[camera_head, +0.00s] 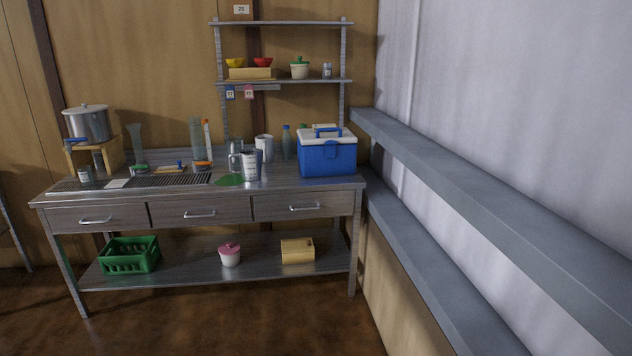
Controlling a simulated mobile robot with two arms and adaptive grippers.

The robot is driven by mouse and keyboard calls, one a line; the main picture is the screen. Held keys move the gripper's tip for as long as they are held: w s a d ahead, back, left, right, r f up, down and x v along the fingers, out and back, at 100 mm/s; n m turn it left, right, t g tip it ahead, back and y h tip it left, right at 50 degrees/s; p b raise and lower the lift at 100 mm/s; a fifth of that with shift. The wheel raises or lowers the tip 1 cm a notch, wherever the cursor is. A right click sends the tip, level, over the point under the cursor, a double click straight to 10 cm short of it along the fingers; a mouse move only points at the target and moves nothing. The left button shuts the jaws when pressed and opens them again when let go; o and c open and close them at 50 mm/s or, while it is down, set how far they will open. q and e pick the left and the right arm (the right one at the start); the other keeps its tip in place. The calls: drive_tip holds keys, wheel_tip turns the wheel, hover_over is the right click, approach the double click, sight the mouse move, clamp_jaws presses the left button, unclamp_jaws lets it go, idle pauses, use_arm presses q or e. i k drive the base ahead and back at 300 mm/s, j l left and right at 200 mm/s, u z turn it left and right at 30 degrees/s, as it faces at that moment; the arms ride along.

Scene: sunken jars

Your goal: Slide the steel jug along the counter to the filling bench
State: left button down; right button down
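A steel-grey jug (250,166) with a handle on its left and a pale label stands upright on the metal counter (110,196), near the front edge and right of the middle. A paler grey jug or mug (264,147) stands behind it. I cannot tell for sure which vessel is the steel jug. No surface is clearly marked as the filling bench; a dark slotted grate (170,180) is set in the counter left of the jug. Neither of my grippers is in view.
A blue cooler (327,157) stands right of the jug. A green patch (229,180) lies just left of it. Tall glass cylinders (195,140) and a pot (88,124) on a wooden stand are farther left. Grey ledges (480,190) run along the right wall.

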sight(251, 158)
drive_tip(key=i+u, duration=0.1)
drive_tip(key=i, duration=0.5)
drive_tip(key=i+l, duration=0.1)
drive_tip(key=i, duration=0.5)
drive_tip(key=i+l+u, duration=0.15)
drive_tip(key=i, duration=0.45)
